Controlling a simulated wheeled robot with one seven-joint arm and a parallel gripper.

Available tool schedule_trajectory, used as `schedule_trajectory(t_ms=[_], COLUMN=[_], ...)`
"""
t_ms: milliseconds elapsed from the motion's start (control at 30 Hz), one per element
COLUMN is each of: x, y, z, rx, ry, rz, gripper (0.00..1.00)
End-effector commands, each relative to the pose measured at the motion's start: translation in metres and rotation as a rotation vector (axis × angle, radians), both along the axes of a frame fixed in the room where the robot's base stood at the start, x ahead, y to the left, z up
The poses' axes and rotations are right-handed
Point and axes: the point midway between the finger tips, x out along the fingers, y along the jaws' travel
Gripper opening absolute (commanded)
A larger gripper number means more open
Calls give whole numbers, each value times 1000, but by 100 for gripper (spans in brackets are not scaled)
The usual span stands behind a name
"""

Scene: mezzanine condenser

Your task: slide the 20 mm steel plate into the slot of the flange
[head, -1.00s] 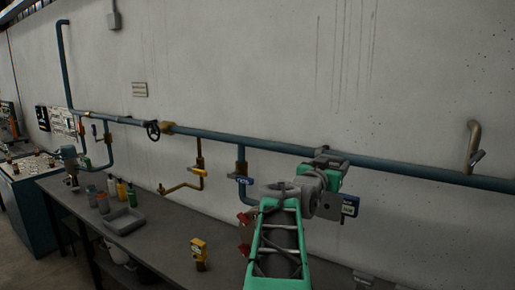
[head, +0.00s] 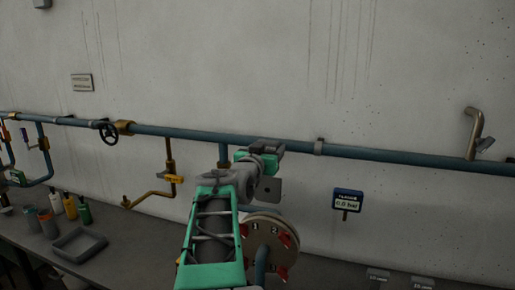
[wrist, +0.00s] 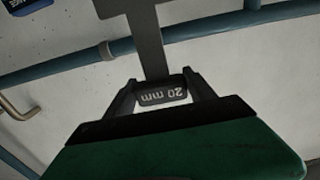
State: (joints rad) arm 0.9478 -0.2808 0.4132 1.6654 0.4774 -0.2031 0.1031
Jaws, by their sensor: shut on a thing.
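My gripper (head: 262,158) is shut on the handle of the 20 mm steel plate (head: 268,190). In the wrist view the two dark fingers of my gripper (wrist: 160,84) clasp the grip block marked "20 mm", and the flat grey plate (wrist: 143,25) extends beyond it. In the head view the plate is held in the air in front of the wall, just above the flange (head: 262,228). The flange is a round pale disc with numbers and red clamps, partly hidden by my arm. Its slot cannot be made out.
A blue gauge sign (head: 347,200) reading 0.0 bar stands right of the flange. A blue pipe (head: 380,160) runs along the wall behind. Small labelled blocks (head: 378,275) sit at the lower right. Bottles and a grey tray (head: 78,245) stand on the bench at left.

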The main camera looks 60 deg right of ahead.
Motion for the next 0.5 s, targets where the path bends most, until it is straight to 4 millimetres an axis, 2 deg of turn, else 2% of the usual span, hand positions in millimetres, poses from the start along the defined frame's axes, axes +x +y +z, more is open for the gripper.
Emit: schedule_trajectory(t_ms=[433,500], x=[0,0], y=[3,2], z=[-2,-11], rx=[-3,-2], ry=[-1,0], rz=[2,1], gripper=[7,7])
